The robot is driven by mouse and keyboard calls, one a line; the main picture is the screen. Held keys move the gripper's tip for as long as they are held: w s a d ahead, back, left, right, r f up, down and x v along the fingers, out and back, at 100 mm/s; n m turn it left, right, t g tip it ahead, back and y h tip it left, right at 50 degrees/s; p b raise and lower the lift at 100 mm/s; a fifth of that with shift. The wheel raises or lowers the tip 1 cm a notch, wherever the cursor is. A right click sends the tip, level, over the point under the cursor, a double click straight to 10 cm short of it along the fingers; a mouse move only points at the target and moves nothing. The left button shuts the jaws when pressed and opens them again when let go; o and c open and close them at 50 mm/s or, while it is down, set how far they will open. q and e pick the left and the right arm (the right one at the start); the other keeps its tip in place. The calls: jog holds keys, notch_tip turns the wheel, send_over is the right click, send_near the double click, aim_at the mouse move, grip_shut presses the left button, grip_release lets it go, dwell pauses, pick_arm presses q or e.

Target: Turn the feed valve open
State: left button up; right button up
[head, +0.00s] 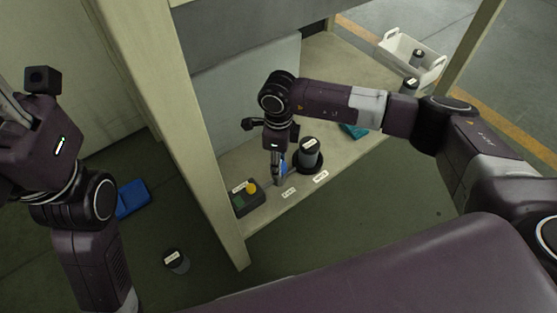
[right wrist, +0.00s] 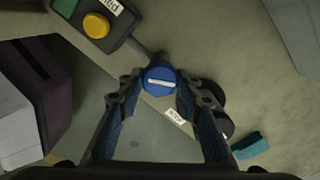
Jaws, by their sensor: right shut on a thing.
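The feed valve shows in the right wrist view as a round blue knob (right wrist: 160,80) with a white bar across its top. The bar lies nearly level in that picture, with a slight tilt. My right gripper (right wrist: 155,83) is shut on the knob, one finger on each side. In the head view my right gripper (head: 279,172) points down at the shelf, and only a little of the blue knob (head: 284,163) shows beside the fingers. My left gripper (head: 12,105) is at the left edge of the head view, partly cut off, away from the shelf.
A box with a yellow button (head: 251,188) stands left of the valve. A dark canister (head: 310,158) stands close on its right. A teal cloth (head: 354,131) and a white bin (head: 389,44) lie farther off. A pale post (head: 190,135) rises at left. A canister (head: 177,263) is on the floor.

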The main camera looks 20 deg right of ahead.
jog(key=n, duration=0.5)
jog(key=shift+n+p, duration=0.3)
jog(key=n, duration=0.5)
jog(key=shift+n, duration=0.4)
jog(key=o, duration=1.2)
jog(key=shift+c, duration=0.2)
jog(key=shift+r, duration=0.15)
jog(key=shift+r, duration=3.6)
